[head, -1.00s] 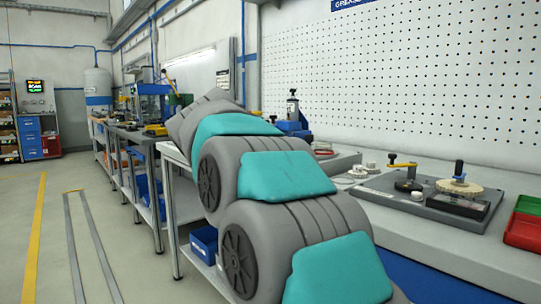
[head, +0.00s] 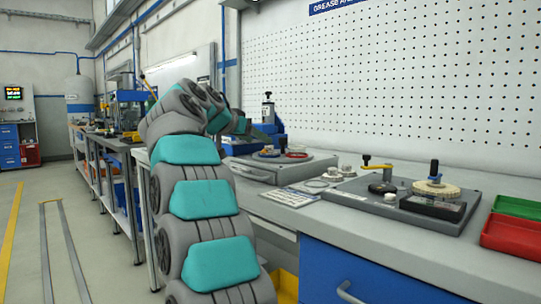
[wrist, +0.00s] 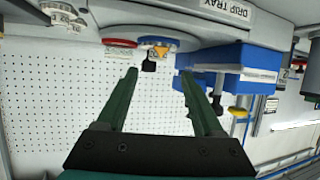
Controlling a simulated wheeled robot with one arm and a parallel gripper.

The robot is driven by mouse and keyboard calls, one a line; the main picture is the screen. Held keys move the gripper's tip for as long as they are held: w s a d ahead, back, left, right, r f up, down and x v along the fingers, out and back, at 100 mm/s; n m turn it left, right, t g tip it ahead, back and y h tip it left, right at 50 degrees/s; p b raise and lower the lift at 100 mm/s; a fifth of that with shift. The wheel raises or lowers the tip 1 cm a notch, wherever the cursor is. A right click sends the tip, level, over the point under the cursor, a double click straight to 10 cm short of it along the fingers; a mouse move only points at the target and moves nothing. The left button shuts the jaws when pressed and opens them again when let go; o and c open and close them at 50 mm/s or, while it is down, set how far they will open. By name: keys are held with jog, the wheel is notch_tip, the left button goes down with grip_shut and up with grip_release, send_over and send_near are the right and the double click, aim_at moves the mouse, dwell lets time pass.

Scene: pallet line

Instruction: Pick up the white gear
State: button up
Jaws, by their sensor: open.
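Small white gears (head: 346,170) sit on the grey bench top, left of the grey fixture plate, in the head view. A larger cream-white gear (head: 436,188) lies on that plate around a post with a dark knob. In the wrist view, tilted upside down, white toothed parts (wrist: 62,14) show at the top left edge. My gripper (wrist: 158,75) is open and empty, its two dark green fingers apart in front of the pegboard. It is well away from the white parts. In the head view my arm largely hides the gripper.
A grey plate with red and blue rings (head: 268,154) and a blue device (head: 266,130) stand by my arm's end. The fixture plate (head: 350,196) carries a yellow-handled crank (head: 378,167). Red (head: 512,236) and green (head: 518,208) bins are at the right. The pegboard (head: 400,90) stands behind.

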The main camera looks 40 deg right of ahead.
aim_at(269, 151)
jog(key=shift+s+p+x, duration=0.2)
jog(key=shift+p+x, duration=0.5)
jog(key=shift+x, duration=3.1)
grip_shut()
